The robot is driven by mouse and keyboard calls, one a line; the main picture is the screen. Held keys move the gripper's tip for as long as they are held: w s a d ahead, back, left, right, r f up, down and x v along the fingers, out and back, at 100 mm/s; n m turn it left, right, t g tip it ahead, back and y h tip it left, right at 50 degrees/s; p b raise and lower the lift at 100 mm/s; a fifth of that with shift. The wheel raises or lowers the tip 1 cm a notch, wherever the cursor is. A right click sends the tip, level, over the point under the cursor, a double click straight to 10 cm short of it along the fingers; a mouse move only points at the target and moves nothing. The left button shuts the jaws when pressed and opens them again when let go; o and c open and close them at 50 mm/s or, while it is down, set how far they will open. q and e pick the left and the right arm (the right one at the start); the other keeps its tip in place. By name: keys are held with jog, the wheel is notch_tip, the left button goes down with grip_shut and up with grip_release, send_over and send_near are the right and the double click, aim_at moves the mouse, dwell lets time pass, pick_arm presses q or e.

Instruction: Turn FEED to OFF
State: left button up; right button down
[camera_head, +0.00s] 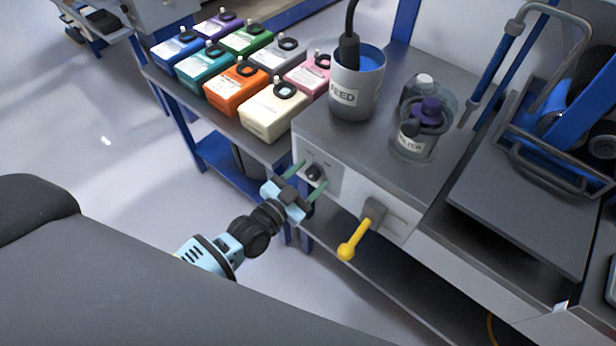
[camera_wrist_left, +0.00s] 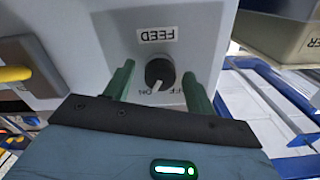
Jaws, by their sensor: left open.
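The FEED knob (camera_head: 314,172) is a round black dial on the front face of the grey machine box. In the left wrist view the knob (camera_wrist_left: 160,72) has a white pointer aimed toward the gripper, near small partly hidden lettering. A FEED label (camera_wrist_left: 157,34) sits on the panel beside it. My left gripper (camera_head: 308,179) is open, its green fingers on either side of the knob with gaps visible in the wrist view (camera_wrist_left: 157,84). I cannot tell which mark the pointer meets. My right gripper is not in view.
A yellow lever (camera_head: 352,240) sticks out from the same front face, right of the knob. A FEED-labelled pot (camera_head: 356,97) and a clear jug (camera_head: 420,138) stand on top. Several coloured canisters, including a cream one (camera_head: 272,112), fill the shelf at left. Open floor lies left of the gripper.

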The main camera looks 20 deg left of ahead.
pick_arm(q)
jog(key=shift+c, duration=0.3)
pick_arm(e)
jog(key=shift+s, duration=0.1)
pick_arm(q)
jog(key=c, duration=0.9)
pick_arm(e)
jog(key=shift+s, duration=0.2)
